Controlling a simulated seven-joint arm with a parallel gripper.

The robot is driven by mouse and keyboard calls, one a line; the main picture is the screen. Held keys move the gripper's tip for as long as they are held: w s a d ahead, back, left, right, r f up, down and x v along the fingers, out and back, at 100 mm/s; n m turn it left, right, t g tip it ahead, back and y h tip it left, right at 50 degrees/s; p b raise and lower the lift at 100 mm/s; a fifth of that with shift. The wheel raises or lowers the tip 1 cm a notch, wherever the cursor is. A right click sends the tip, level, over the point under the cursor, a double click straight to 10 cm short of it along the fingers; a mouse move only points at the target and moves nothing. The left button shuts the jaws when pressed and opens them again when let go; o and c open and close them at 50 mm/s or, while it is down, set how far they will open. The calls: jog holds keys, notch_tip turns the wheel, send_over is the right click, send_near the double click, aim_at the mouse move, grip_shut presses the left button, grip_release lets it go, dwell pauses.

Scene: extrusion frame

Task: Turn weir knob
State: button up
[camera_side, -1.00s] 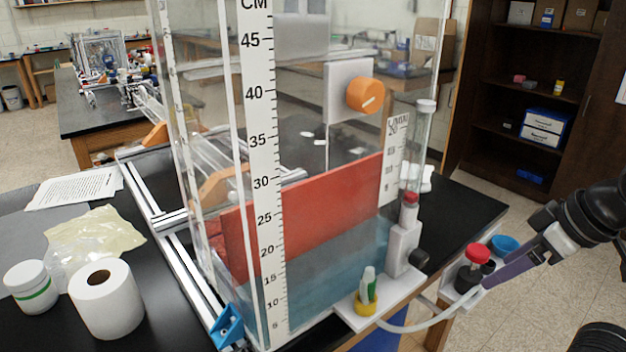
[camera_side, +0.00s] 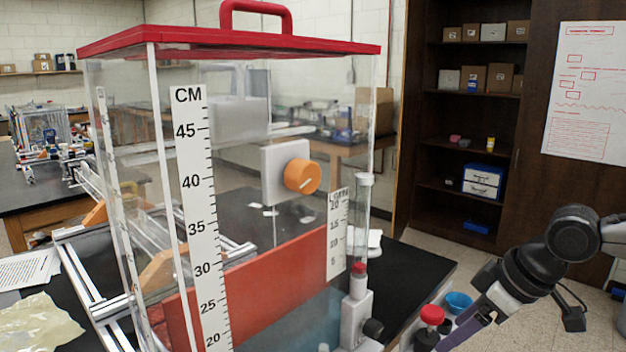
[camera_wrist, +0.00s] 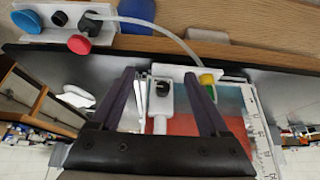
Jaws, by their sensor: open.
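The weir knob (camera_side: 303,176) is a round orange knob with a pale line on its face. It sits on a white block (camera_side: 272,172) at the upper part of the clear tank, above the red panel (camera_side: 275,265). My gripper (camera_wrist: 161,78) is open in the wrist view, with two dark purple fingers spread apart and nothing held. In the side view my gripper is at the lower right, low beside the tank and well below and right of the knob, with its tips partly hidden or cut off. The knob does not show in the wrist view.
The tank has a red lid (camera_side: 230,42) with a handle and a centimetre scale (camera_side: 200,220). A white fitting with a black knob (camera_side: 372,328) stands at the tank's right side. Red (camera_side: 432,314) and blue (camera_side: 458,302) caps are near my gripper. Open air lies right of the tank.

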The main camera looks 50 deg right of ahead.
aim_at(303, 193)
jog(key=s+a+r+g+y, duration=0.25)
jog(key=s+a+y, duration=0.2)
jog(key=a, duration=0.35)
jog(key=w+a+r+m+g+y, duration=0.1)
jog(key=w+a+r+g+y, duration=0.15)
jog(key=a+r+y, duration=0.5)
jog(key=w+d+r+m+t+y, duration=0.1)
jog(key=w+d+r+t+y, duration=0.3)
jog(key=w+r, duration=0.6)
jog(key=w+d+r+m+t+y, duration=0.1)
jog(key=w+d+r+m+t, duration=0.2)
jog(key=d, duration=0.4)
jog(key=x, duration=1.3)
jog(key=shift+s+a+r, duration=0.2)
jog(key=shift+a+r, duration=0.1)
jog(key=shift+a, duration=0.15)
